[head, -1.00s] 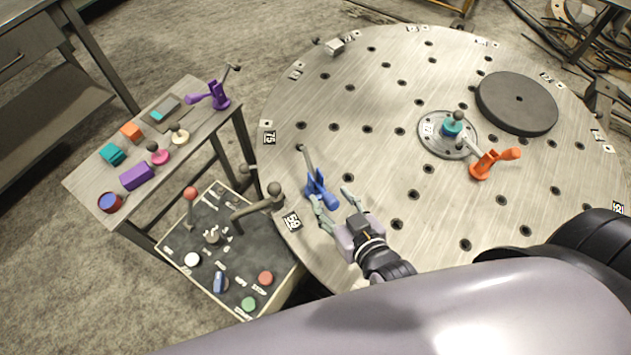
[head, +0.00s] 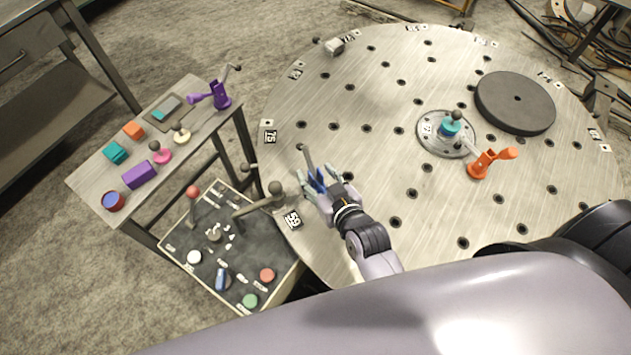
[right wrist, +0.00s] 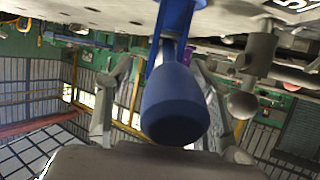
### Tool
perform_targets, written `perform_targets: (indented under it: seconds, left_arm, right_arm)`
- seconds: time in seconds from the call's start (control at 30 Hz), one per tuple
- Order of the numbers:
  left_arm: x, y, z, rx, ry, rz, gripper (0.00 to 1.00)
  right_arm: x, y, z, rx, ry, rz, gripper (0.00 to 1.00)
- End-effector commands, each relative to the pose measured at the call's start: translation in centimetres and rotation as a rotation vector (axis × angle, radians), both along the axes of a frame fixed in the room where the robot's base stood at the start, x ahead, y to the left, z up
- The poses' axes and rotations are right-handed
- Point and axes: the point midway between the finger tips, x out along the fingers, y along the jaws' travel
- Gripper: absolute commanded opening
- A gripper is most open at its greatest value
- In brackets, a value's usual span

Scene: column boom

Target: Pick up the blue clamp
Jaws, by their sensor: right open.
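The blue clamp (head: 316,183) stands near the left edge of the round, hole-studded metal table (head: 380,110). Its grey lever rises toward the upper left, and its lower part is mostly hidden behind my gripper in the head view. My right gripper (head: 320,179) is open, with its fingers at either side of the clamp. In the right wrist view the clamp's rounded blue end (right wrist: 175,105) lies between the two spread fingers, close to the palm. I cannot tell whether either finger touches it. My left gripper is not in view.
An orange clamp (head: 482,163), a small teal-based piece (head: 450,126) and a dark disc (head: 515,103) are on the right of the table. A control panel (head: 254,235) with levers stands just left of my gripper. A side table (head: 86,183) holds a purple clamp (head: 220,94) and several blocks.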

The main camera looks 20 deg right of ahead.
Motion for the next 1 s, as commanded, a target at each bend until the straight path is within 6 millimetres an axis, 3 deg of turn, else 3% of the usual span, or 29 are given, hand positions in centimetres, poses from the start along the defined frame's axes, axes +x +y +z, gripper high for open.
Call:
perform_targets:
  seconds: [0.77, 1.0]
  left_arm:
    - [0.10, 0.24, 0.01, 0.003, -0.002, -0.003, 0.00]
    - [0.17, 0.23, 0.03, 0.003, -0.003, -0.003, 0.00]
  right_arm:
    - [-0.05, -0.02, 0.00, -0.001, 0.000, 0.000, 0.00]
    - [0.05, -0.03, 0.23, -0.001, -0.005, -0.001, 0.00]
